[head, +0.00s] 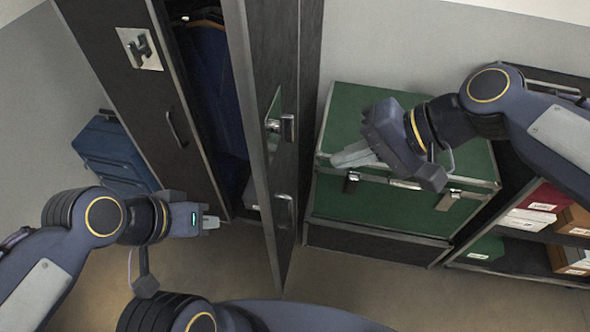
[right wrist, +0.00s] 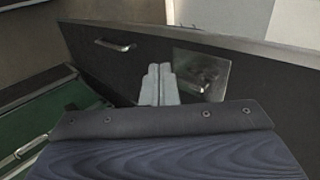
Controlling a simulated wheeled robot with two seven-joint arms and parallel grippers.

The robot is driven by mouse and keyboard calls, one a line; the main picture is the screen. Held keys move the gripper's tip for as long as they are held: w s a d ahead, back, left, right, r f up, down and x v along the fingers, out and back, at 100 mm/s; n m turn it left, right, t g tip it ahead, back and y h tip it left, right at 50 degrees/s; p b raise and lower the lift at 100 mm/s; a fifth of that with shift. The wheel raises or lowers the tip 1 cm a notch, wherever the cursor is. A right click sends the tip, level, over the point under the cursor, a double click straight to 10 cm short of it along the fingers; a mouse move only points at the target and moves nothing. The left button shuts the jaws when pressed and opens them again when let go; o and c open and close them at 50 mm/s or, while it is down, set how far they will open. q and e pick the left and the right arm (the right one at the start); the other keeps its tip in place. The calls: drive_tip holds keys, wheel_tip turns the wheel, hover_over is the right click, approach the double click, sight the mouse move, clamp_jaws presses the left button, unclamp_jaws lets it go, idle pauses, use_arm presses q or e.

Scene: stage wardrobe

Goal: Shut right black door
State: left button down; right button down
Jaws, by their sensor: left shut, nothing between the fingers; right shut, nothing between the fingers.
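The right black door (head: 270,120) of the wardrobe stands open, swung out toward me, with a metal latch plate and a pull handle on its face. In the right wrist view the door (right wrist: 140,68) lies in front of the fingers with its handle and latch plate. The left black door (head: 130,90) is at the left of the opening and looks closed. My right gripper (head: 345,158) is shut and empty, right of the open door and above the green trunk. The fingers also show in the right wrist view (right wrist: 158,84). My left gripper (head: 212,222) is shut and empty, left of the open door's lower part.
A green trunk (head: 345,210) with metal clasps stands right of the door. Dark shelves with boxes (head: 545,197) are at the far right. A blue case (head: 110,150) stands at the left. Dark blue garments (head: 212,90) hang inside the wardrobe. Floor is clear in front.

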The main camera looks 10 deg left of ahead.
sight(264, 176)
drive_tip(key=x, duration=0.4)
drive_tip(key=a+r+x, duration=0.1)
drive_tip(key=x, duration=0.7)
drive_tip(key=shift+a+r+p, duration=0.25)
drive_tip(key=shift+r+p, duration=0.05)
drive_tip(key=shift+p, duration=0.05)
drive_tip(key=shift+a, duration=0.5)
